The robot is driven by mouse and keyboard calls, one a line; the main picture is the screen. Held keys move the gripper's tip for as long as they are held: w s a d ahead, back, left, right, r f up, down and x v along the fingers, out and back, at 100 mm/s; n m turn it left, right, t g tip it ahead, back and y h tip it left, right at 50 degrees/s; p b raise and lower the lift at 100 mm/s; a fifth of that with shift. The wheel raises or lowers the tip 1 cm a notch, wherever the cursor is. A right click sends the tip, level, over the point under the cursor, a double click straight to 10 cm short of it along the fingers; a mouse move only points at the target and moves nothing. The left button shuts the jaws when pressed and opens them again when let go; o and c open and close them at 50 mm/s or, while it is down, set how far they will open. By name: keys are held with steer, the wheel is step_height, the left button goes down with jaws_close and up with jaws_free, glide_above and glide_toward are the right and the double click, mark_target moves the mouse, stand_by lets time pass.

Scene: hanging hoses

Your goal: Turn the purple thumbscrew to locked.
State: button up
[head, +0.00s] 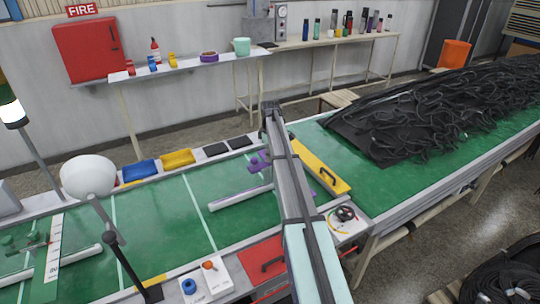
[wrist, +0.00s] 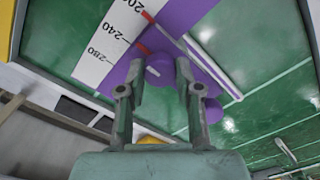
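The purple thumbscrew (wrist: 160,66) shows in the wrist view as a rounded knob on a purple clamp piece (wrist: 205,17), beside a white scale (wrist: 112,45) with black numbers. My gripper (wrist: 159,74) is around the knob, one finger on each side, with its fingers apart. I cannot tell whether either finger touches it. In the head view the purple clamp (head: 258,162) sits on the green bench top, left of my arm; my fingers are hidden there. The thumbscrew's lock position cannot be read.
A yellow panel with a black handle (head: 318,165) lies right of my arm. A pale rod (head: 240,197) lies to its left. Blue (head: 140,170) and yellow trays (head: 178,159) line the back edge. A red panel (head: 262,262) and a dial (head: 345,214) are near the front.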

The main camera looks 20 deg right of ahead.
jaws_close()
